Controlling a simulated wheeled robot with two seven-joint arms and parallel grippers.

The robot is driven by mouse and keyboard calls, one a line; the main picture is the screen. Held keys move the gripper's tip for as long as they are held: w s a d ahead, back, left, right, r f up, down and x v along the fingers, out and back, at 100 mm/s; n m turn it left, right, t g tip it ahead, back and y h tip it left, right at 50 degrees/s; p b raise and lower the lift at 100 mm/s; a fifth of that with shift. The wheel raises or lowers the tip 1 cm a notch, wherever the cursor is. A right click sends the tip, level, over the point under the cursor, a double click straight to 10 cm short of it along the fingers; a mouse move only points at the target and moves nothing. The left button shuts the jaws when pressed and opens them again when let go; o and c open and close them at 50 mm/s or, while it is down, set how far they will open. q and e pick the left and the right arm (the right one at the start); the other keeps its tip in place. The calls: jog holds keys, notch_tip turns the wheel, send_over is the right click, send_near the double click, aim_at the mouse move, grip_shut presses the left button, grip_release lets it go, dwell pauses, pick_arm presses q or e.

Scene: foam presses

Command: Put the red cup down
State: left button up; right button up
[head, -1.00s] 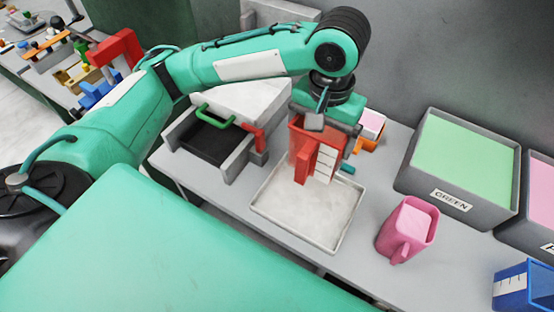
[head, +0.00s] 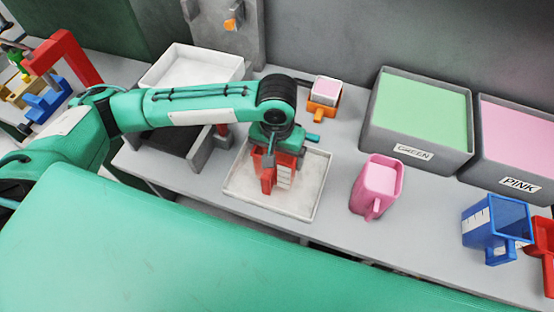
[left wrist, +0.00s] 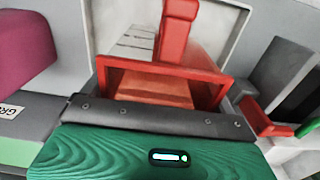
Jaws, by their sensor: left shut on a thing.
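The red cup (head: 268,181), with white marks on its side, is upright over the pale shallow tray (head: 236,187) in the head view. My left gripper (head: 276,152) comes from above and is shut on its upper part. The cup's base is low, at or just above the tray floor; I cannot tell if it touches. In the left wrist view the red cup's rim and handle (left wrist: 178,30) show beyond my gripper's edge, with the tray (left wrist: 235,22) behind. Much of the cup is hidden by my gripper. My right gripper is not in view.
A pink cup (head: 377,186) stands right of the tray, with a blue cup (head: 488,226) and a red item farther right. Bins labelled GREEN (head: 412,151) and PINK (head: 516,183) stand behind.

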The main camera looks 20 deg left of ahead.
pick_arm(q)
notch_tip(320, 180, down, 3)
jog(key=shift+f, duration=0.2)
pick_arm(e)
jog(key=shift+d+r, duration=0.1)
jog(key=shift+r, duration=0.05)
pick_arm(q)
jog(key=shift+f, duration=0.1)
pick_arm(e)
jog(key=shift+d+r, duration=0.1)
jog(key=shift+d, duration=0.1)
pick_arm(q)
jog(key=o, duration=0.7)
jog(key=shift+o, duration=0.2)
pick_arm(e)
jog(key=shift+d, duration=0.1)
pick_arm(q)
notch_tip(320, 180, up, 12)
jog(key=b, duration=0.1)
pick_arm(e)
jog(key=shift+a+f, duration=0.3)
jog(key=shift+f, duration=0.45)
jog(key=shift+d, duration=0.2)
